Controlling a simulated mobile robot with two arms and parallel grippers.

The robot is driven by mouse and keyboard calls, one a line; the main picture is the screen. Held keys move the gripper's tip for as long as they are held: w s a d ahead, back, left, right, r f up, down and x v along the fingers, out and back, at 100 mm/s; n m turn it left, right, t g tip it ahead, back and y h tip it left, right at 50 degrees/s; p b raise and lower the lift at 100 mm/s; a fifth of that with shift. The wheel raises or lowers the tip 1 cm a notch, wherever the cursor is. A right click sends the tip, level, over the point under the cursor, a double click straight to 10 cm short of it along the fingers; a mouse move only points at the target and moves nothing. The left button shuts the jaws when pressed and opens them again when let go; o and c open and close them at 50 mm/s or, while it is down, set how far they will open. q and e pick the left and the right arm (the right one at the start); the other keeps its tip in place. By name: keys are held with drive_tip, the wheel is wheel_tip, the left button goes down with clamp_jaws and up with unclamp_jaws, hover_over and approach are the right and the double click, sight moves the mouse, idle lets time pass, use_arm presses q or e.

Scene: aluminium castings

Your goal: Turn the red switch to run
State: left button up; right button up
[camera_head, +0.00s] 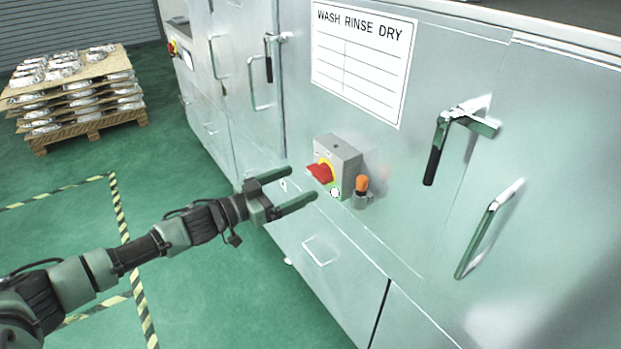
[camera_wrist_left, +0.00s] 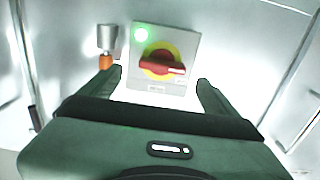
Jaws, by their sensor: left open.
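The red switch (camera_head: 320,173) is a red handle on a yellow disc, on a grey box fixed to the front of the steel washing machine. In the left wrist view the red switch (camera_wrist_left: 162,69) lies roughly level across the picture, and a green light (camera_wrist_left: 141,34) glows on the box's corner. My left gripper (camera_head: 291,188) is open and empty, a short way in front of the box, apart from the switch. In the left wrist view its two fingers (camera_wrist_left: 158,92) stand either side of the box's lower part. My right gripper is not in view.
An orange-topped knob (camera_head: 361,185) sticks out beside the switch box. Door handles (camera_head: 440,140) and a bar handle (camera_head: 488,230) project from the machine. A pallet of castings (camera_head: 75,92) stands on the green floor at the far left. The floor before the machine is clear.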

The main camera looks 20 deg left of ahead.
sight(314, 176)
use_arm(q)
drive_tip(key=x, duration=0.4)
drive_tip(key=shift+w+p, duration=0.2)
drive_tip(key=shift+p, duration=0.1)
drive_tip(key=shift+w+d, duration=0.3)
drive_tip(key=shift+w, duration=0.05)
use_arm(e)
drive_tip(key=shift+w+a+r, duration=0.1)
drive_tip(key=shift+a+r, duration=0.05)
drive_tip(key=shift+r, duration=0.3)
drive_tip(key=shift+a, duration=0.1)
use_arm(q)
drive_tip(key=c, duration=1.4)
drive_tip(key=shift+o, duration=0.2)
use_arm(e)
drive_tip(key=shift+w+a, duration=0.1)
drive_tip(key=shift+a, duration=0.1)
